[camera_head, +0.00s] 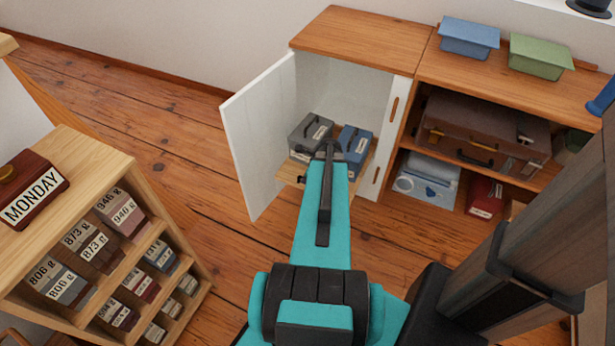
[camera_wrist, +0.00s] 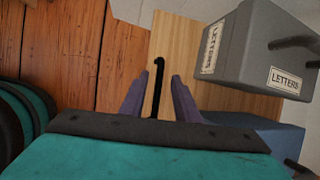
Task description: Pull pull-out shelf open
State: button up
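The pull-out shelf (camera_head: 288,172) is a light wood board low in the white cabinet, partly hidden by my arm in the head view. In the wrist view its bare wood (camera_wrist: 178,40) runs past my gripper, and a black bar handle (camera_wrist: 158,88) stands at its front edge. My gripper (camera_wrist: 159,77) is open, with a purple finger on each side of the handle and visible gaps to it. In the head view my arm hides the fingers. A grey box labelled LETTERS (camera_wrist: 255,50) and a blue box (camera_wrist: 262,138) rest on the shelf.
The cabinet's white door (camera_head: 262,135) stands open on the left. A wooden bookcase with a suitcase (camera_head: 485,130) adjoins the cabinet on the right. A rack of labelled boxes (camera_head: 130,170) stands at left. Plank floor (camera_head: 215,190) is clear between.

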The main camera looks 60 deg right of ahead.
jog(key=p+v, duration=0.9)
jog(key=v, duration=0.3)
jog(key=shift+s+r, duration=0.15)
jog(key=shift+r, duration=0.15)
dwell(0.3)
jog(key=shift+a, duration=0.1)
dwell(0.5)
